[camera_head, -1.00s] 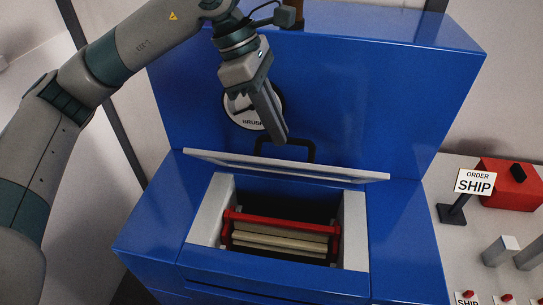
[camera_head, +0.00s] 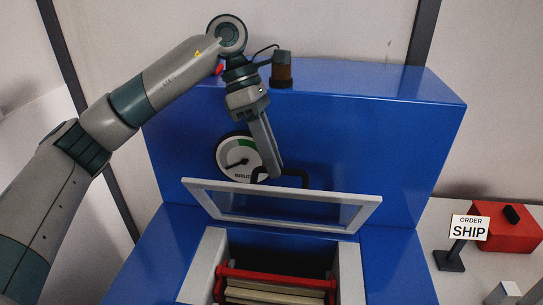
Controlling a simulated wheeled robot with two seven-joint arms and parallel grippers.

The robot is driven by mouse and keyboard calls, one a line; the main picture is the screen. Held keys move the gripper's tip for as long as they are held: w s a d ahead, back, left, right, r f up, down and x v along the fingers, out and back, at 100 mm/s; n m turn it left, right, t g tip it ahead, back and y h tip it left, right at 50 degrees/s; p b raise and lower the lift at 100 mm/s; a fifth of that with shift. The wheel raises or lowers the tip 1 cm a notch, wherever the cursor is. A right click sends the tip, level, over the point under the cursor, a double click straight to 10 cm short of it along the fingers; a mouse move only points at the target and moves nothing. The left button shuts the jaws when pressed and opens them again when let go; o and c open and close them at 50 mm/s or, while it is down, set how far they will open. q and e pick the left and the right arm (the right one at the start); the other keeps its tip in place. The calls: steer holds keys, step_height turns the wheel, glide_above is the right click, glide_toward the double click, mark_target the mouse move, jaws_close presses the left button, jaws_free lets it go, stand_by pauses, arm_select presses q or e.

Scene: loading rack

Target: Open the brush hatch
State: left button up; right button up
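The brush hatch (camera_head: 228,218) is a pale grey frame with a clear middle, standing tilted up at the back of the opening in the blue machine (camera_head: 380,135). A black handle (camera_head: 293,174) shows just behind its top edge. My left gripper (camera_head: 273,172) points down beside the handle's left end; its fingers look close together, but I cannot tell whether they hold the handle. Below the hatch, a red-framed brush unit (camera_head: 280,282) with pale rollers sits in the opening. My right gripper is not in view.
A round gauge (camera_head: 234,160) sits on the blue back panel, partly behind my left gripper.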

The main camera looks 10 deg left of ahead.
arm_select(q)
steer(key=shift+o, duration=0.2)
steer(key=shift+w+f, duration=0.15)
steer(key=shift+w, duration=0.25)
steer(key=b+v, duration=0.3)
steer(key=v, duration=1.4)
steer(key=shift+a+r+b, duration=0.2)
steer(key=shift+b, duration=0.1)
